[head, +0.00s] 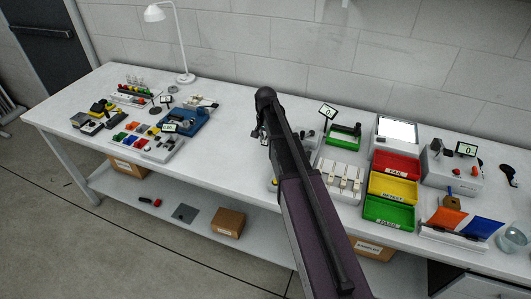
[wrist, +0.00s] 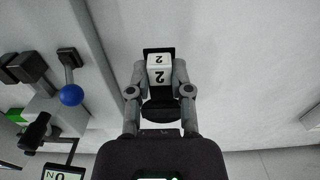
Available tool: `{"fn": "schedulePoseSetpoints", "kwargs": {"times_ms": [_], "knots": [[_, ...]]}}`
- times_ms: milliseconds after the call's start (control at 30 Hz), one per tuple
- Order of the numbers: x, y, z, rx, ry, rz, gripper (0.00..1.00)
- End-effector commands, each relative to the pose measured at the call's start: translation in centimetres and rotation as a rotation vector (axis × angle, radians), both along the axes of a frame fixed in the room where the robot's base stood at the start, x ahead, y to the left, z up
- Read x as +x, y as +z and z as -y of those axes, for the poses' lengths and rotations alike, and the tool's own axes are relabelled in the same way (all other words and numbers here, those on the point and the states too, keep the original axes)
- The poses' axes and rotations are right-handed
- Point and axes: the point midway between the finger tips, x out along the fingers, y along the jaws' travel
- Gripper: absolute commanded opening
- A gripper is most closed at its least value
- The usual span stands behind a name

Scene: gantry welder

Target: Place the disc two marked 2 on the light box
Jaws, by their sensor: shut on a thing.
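The disc marked 2 (wrist: 159,72) shows in the wrist view as a white, block-like piece with a 2 on two faces. My gripper (wrist: 160,84) is shut on it, one finger on each side. In the head view my gripper (head: 262,128) is above the middle of the bench, mostly hidden by my arm, and I cannot make out the piece there. The light box (head: 397,131), with a bright white panel, stands at the back of the bench, to the right of my gripper and apart from it.
Red (head: 395,166), yellow (head: 392,189) and green (head: 388,212) bins stand in front of the light box. A green device with a display (head: 343,136) is left of it, a grey control box (head: 450,168) right of it. A blue ball knob (wrist: 71,95) shows in the wrist view.

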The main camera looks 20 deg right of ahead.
Motion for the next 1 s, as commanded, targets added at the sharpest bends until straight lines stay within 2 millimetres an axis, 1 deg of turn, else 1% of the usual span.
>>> {"fn": "schedulePoseSetpoints", "kwargs": {"times_ms": [33,133,533,667,1000], "knots": [[0.0,-0.7,0.0,0.0,0.0,0.0,0.0],[0.0,-1.0,0.0,0.0,0.0,0.0,0.0],[0.0,-1.0,-0.1,0.0,0.001,0.0,0.0],[0.0,-1.3,-0.1,0.0,0.001,0.0,0.0],[0.0,-3.9,-0.1,0.0,0.001,0.0,0.0]]}}
